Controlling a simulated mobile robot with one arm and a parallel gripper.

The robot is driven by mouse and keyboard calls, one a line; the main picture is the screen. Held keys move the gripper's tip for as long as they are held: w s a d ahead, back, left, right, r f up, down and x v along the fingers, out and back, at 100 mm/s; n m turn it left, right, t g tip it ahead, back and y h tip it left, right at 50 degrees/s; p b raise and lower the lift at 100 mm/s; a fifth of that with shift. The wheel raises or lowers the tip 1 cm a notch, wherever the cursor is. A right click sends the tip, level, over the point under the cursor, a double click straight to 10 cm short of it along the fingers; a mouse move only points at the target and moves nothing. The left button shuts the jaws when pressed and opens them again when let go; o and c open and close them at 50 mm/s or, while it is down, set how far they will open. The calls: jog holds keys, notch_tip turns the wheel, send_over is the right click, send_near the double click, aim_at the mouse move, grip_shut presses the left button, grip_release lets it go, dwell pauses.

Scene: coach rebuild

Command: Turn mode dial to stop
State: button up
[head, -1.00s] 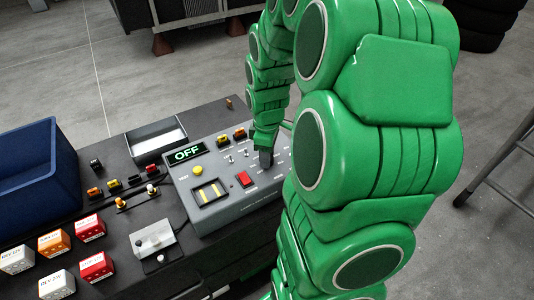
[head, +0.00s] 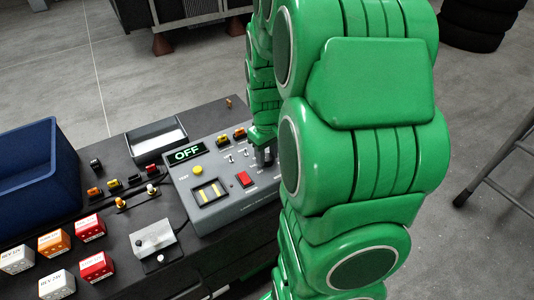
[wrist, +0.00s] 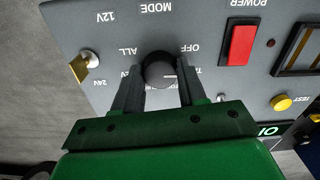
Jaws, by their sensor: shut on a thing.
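The mode dial (wrist: 158,70) is a round dark knob on the grey control panel (wrist: 214,45), below the upside-down MODE lettering in the wrist view. Its white pointer line aims to the right of the picture, near the upside-down OFF and a label partly hidden by a finger. An ALL label is on its other side. My gripper (wrist: 159,80) is shut on the dial, one finger on each side. In the head view my gripper (head: 264,154) is at the panel (head: 235,208), and my arm hides the panel's right part and the dial.
The panel has a lit OFF display (head: 187,153), a yellow button (head: 198,170), a red rocker switch (head: 245,179) and small toggles. A blue bin (head: 35,180), several small boxes (head: 54,243) and a grey tray (head: 157,138) are on the dark bench.

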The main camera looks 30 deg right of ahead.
aim_at(267, 157)
jog(key=m, duration=1.2)
dwell(0.5)
jog(key=o, duration=1)
jog(key=shift+o, duration=0.2)
jog(key=shift+r, duration=3.95)
